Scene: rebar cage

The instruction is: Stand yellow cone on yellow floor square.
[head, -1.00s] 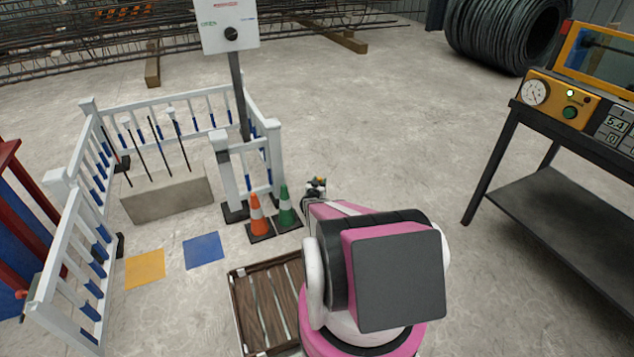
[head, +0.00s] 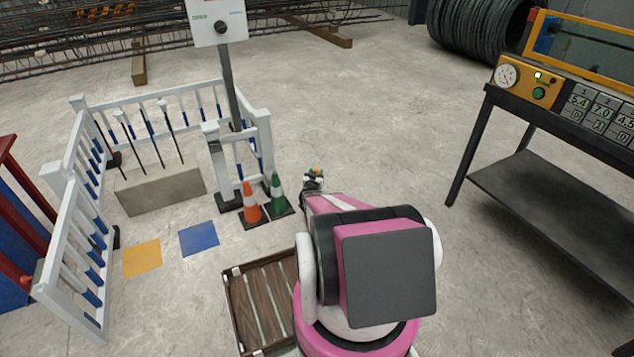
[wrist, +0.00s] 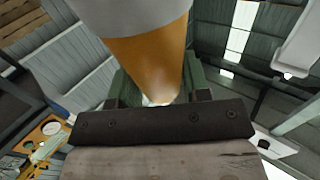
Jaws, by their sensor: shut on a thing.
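The yellow cone (wrist: 150,62), with a grey-white band, fills the upper middle of the wrist view. My gripper (wrist: 158,98) is shut on it, its dark green jaws on either side of the cone's narrow part. In the head view my gripper (head: 313,182) is small and partly hidden behind my arm, to the right of the standing cones; most of the held cone is hidden there. The yellow floor square (head: 141,258) lies bare on the concrete at left, well away from my gripper.
A blue floor square (head: 198,239) lies right of the yellow one. Orange (head: 250,208) and green (head: 277,196) cones stand by the white fence (head: 72,262). A wooden crate (head: 228,310) sits by my base. A concrete block (head: 160,189) holds rods. A bench (head: 540,190) stands right.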

